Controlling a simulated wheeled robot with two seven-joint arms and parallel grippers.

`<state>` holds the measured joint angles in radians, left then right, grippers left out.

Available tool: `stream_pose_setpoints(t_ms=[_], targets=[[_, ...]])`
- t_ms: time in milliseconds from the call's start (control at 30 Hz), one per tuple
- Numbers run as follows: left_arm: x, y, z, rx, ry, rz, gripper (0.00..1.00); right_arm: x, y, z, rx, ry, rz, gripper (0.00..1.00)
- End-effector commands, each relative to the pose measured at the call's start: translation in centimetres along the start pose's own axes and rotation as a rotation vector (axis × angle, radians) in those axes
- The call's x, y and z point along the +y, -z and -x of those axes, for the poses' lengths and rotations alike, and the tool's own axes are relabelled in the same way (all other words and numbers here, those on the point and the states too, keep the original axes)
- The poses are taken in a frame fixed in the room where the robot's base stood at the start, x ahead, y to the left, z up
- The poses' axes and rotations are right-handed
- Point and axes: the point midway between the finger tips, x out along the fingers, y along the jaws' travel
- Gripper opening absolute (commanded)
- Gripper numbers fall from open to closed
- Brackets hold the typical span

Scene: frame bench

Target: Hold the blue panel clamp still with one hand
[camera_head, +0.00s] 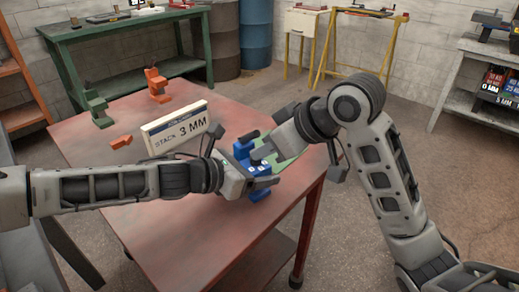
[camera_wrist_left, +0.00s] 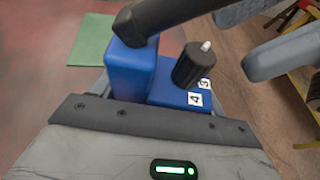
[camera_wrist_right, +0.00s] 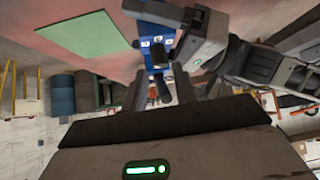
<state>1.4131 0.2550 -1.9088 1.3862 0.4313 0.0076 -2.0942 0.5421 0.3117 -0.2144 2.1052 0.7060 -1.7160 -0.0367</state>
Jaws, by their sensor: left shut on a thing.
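The blue panel clamp (camera_head: 260,190) is near the right edge of the red table. In the left wrist view its blue body (camera_wrist_left: 130,70) carries number stickers, a black knob and a black bar. My left gripper (camera_head: 248,176) is shut on the clamp; its fingertips are largely hidden. The clamp also shows in the right wrist view (camera_wrist_right: 158,40). My right gripper (camera_wrist_right: 158,88) is beside the clamp, its fingers apart on either side of the clamp's black handle, with gaps visible. The clamp's far side is partly hidden by my grippers.
A sign reading "STACK 3 MM" (camera_head: 178,128) stands on the red table (camera_head: 100,175). Orange clamps (camera_head: 157,86) and a green clamp (camera_head: 97,108) are at the table's far left. A green sheet (camera_wrist_right: 82,34) lies by the blue clamp. A green bench (camera_head: 120,32) stands behind.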

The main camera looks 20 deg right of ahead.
Motion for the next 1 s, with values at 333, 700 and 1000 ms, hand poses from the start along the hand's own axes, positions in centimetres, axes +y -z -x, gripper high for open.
stream_pose_setpoints(t_ms=[333,700,1000], targets=[[0.0,-0.1,0.0,-0.002,0.000,-0.001,0.38,0.0,0.0,-3.2,-0.001,0.001,0.001,0.28],[0.0,-0.1,0.0,-0.002,0.000,-0.001,0.38,0.0,0.0,-3.2,0.000,0.000,0.002,0.00],[0.0,-0.1,0.0,-0.002,0.000,-0.001,0.38,-0.1,0.0,-3.2,-0.001,-0.020,-0.017,0.00]])
